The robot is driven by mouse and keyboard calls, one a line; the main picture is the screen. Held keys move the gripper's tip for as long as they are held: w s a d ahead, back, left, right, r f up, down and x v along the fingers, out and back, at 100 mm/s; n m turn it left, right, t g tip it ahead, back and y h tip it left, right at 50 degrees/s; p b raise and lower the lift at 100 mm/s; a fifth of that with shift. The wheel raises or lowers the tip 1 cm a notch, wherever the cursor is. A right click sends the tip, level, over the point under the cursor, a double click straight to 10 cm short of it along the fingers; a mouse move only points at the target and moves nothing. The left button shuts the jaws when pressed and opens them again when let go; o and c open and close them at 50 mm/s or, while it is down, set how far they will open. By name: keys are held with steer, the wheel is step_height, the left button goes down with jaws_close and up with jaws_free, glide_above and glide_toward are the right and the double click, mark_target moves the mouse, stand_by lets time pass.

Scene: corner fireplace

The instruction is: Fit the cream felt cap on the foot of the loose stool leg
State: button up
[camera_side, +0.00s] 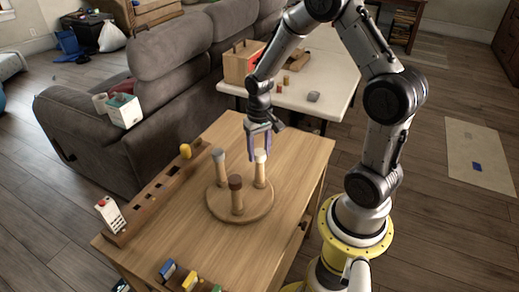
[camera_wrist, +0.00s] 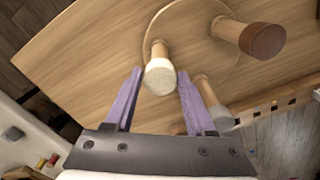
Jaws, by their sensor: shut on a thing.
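A round wooden stool seat (camera_side: 250,213) lies on the wooden table with three legs pointing up. The cream felt cap (camera_side: 261,156) is at the top of the right rear leg (camera_side: 260,177); the cap also shows in the wrist view (camera_wrist: 159,78), in line with that leg. My gripper (camera_side: 260,158) is above this leg, fingers down, shut on the cream cap; in the wrist view the fingertips (camera_wrist: 159,74) are on either side of it. How deep the cap sits is unclear. The front leg has a dark brown cap (camera_side: 235,182); the left leg has a greyish one (camera_side: 218,153).
A slotted wooden rail (camera_side: 165,187) with a yellow piece (camera_side: 186,151) runs along the table's left edge. A remote-like white object (camera_side: 110,214) stands at its near end. Coloured blocks (camera_side: 189,280) sit at the front edge. A white table (camera_side: 325,85) stands behind.

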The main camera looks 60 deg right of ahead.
steer(key=shift+f, duration=0.25)
steer(key=o, duration=1.3)
steer(key=a+r+n+t, duration=0.1)
steer(key=a+r, duration=0.1)
steer(key=r, duration=0.8)
steer(key=a+r+t, duration=0.1)
steer(key=a+r, duration=0.1)
steer(key=r, duration=0.8)
steer(key=s+a+n+t, duration=0.1)
steer(key=s+a, duration=0.1)
steer(key=s, duration=0.3)
steer(key=s+a+r+n+t, duration=0.1)
steer(key=s+a+n, duration=0.1)
steer(key=s, duration=0.3)
steer(key=s+a+r+n+t, duration=0.1)
steer(key=s+a+n, duration=0.1)
steer(key=s+a, duration=0.2)
steer(key=shift+s+a+t, duration=0.2)
steer(key=shift+s+t, duration=0.1)
steer(key=shift+s, duration=0.2)
